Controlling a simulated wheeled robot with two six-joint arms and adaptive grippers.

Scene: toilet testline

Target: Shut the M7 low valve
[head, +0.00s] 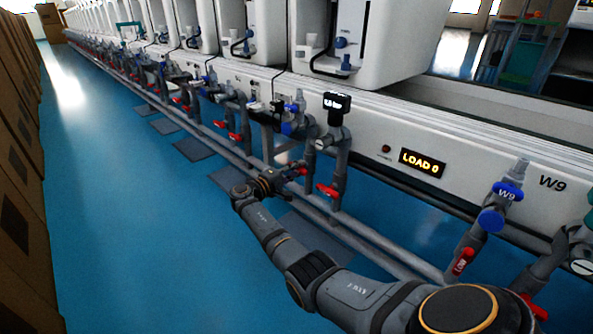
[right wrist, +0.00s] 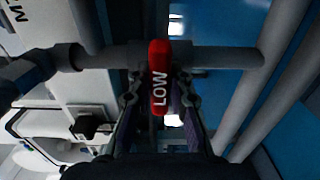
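The red valve handle marked LOW (right wrist: 160,75) stands upright in the middle of the right wrist view, crosswise to its grey pipe (right wrist: 215,56). My right gripper (right wrist: 160,95) has its two fingers on either side of the handle, with a gap visible to each finger; it looks open around it. In the head view the right gripper (head: 285,180) reaches the pipes, and a red handle (head: 301,170) shows at its fingertips, partly hidden. My left gripper is not in view.
Another red handle (head: 328,191) hangs just right of the gripper. A black-topped valve (head: 336,103) stands above it. Long pipes (head: 375,258) run low along the row of white machines. A W9 valve (head: 508,191) is at the right. Blue floor (head: 130,200) is clear at left, beside brown boxes (head: 20,170).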

